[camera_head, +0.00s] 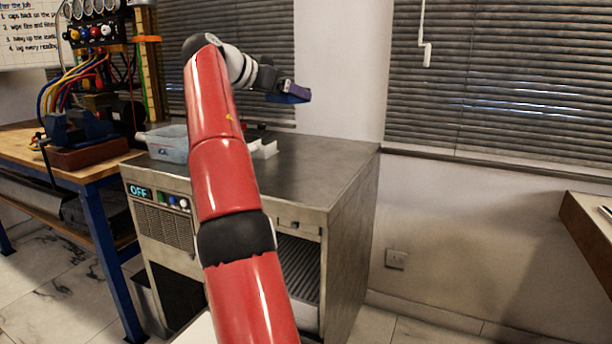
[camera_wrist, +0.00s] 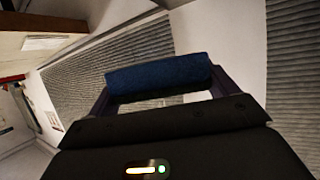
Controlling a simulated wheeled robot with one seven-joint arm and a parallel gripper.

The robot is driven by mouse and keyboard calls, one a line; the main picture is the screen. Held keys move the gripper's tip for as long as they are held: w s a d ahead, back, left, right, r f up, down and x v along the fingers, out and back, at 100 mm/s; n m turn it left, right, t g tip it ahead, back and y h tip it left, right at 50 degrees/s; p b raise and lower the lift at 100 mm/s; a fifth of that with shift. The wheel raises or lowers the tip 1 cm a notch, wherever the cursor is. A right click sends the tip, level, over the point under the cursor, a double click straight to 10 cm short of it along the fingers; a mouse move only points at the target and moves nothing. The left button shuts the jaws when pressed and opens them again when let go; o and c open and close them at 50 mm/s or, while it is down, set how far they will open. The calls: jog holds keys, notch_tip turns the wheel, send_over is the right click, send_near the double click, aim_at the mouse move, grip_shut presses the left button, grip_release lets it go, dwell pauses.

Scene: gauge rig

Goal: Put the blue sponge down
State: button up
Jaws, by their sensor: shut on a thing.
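The blue sponge (camera_wrist: 158,73) lies across between the two fingers of my gripper (camera_wrist: 158,88) in the wrist view, and my gripper is shut on it. In the head view the sponge (camera_head: 294,90) is a small dark blue block at the end of my arm. My gripper (camera_head: 284,90) holds it in the air, well above the grey metal top of the cabinet (camera_head: 322,160). My fingers are partly hidden by the sponge in the head view.
A clear plastic bin (camera_head: 168,143) stands at the left of the cabinet top, and a small white item (camera_head: 264,149) lies near its middle, partly behind my arm. The right part of the top is clear. A wooden workbench (camera_head: 70,172) with a hose rig adjoins on the left.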

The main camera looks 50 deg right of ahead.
jog(key=b, duration=0.9)
send_over(287, 182)
notch_tip(287, 182, down, 15)
jog(key=shift+s+a, duration=0.1)
jog(key=shift+s, duration=0.05)
jog(key=shift+f+b, duration=0.55)
jog(key=shift+f, duration=1.85)
jog(key=shift+f, duration=0.2)
jog(key=o, duration=0.8)
jog(key=shift+r, duration=0.1)
jog(key=shift+c, duration=0.2)
jog(key=shift+r, duration=0.1)
jog(key=v, duration=1.2)
